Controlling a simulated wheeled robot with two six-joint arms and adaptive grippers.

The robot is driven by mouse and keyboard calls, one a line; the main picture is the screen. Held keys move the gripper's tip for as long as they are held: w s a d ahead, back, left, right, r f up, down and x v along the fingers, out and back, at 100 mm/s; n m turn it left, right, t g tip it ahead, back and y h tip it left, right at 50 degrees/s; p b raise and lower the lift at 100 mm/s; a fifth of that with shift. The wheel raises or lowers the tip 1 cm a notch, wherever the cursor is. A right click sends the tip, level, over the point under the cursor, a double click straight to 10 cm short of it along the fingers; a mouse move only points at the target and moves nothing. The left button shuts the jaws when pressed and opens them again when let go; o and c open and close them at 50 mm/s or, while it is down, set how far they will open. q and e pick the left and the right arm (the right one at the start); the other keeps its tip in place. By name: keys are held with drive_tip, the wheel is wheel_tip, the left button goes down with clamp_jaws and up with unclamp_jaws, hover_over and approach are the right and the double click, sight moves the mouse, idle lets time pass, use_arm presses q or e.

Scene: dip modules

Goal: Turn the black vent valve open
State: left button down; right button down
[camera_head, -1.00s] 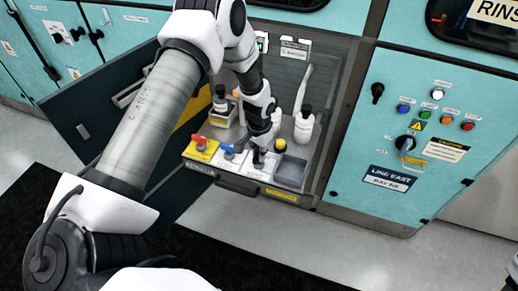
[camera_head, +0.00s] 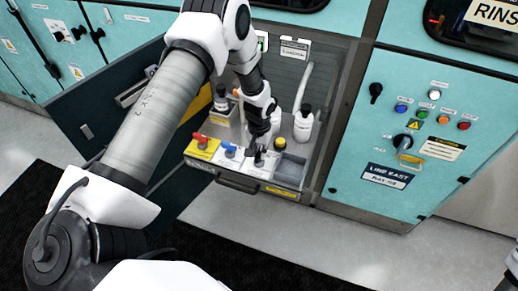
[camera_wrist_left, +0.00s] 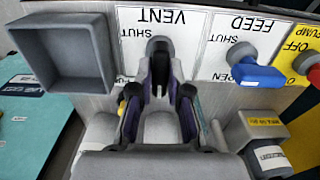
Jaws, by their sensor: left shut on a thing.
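The black vent valve (camera_wrist_left: 158,46) shows in the left wrist view on a white plate marked VENT, with SHUT printed beside it. My left gripper (camera_wrist_left: 160,80) is shut on its handle, one finger on each side, and hides much of it. In the head view the left gripper (camera_head: 259,153) points down at the white plate (camera_head: 254,170) at the front of the open bay. The exact angle of the handle is hard to tell. My right gripper does not show.
The blue feed valve (camera_head: 229,150) and red pump valve (camera_head: 200,138) stand left of the vent plate. A yellow cap (camera_head: 279,144) and an empty grey bin (camera_head: 290,181) are to the right. A white bottle (camera_head: 303,126) stands behind. A dark door (camera_head: 85,125) hangs open left.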

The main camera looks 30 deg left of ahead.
sight(259, 153)
use_arm(q)
drive_tip(key=shift+s+f, duration=0.1)
drive_tip(key=shift+s, duration=0.05)
drive_tip(key=c, duration=1.1)
unclamp_jaws()
wheel_tip(259, 153, up, 12)
drive_tip(key=shift+f, duration=0.1)
